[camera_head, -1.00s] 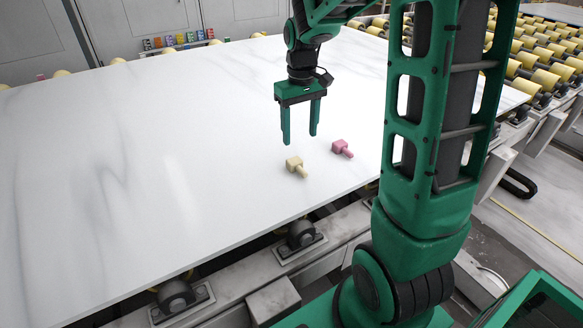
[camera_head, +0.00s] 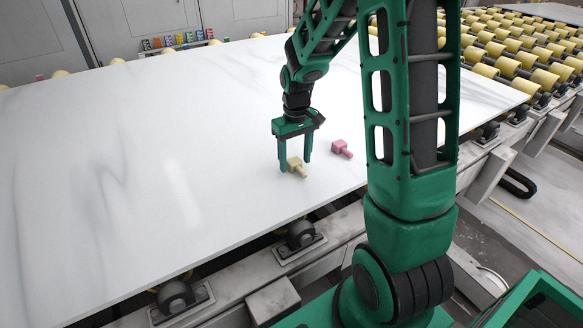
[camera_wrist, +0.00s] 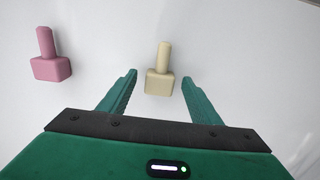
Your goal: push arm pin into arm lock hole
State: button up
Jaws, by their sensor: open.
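A cream block with a round pin (camera_head: 296,166) lies on the white stone slab (camera_head: 110,180). It also shows in the wrist view (camera_wrist: 159,78), with its pin pointing away from my gripper. A pink block with a pin (camera_head: 341,148) lies to its right in the head view; in the wrist view it is at the upper left (camera_wrist: 48,60). My green gripper (camera_head: 295,164) is open and low over the slab, with its fingers to either side of the cream block. No lock hole can be made out.
Several small coloured pieces (camera_head: 178,41) stand in a rack behind the slab's far edge. Yellow rollers (camera_head: 520,55) run at the upper right. The slab's front edge is close to the blocks; its left side is clear.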

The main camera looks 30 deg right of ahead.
jog(key=shift+f, duration=0.45)
jog(key=c, duration=1.3)
jog(key=shift+r, duration=0.1)
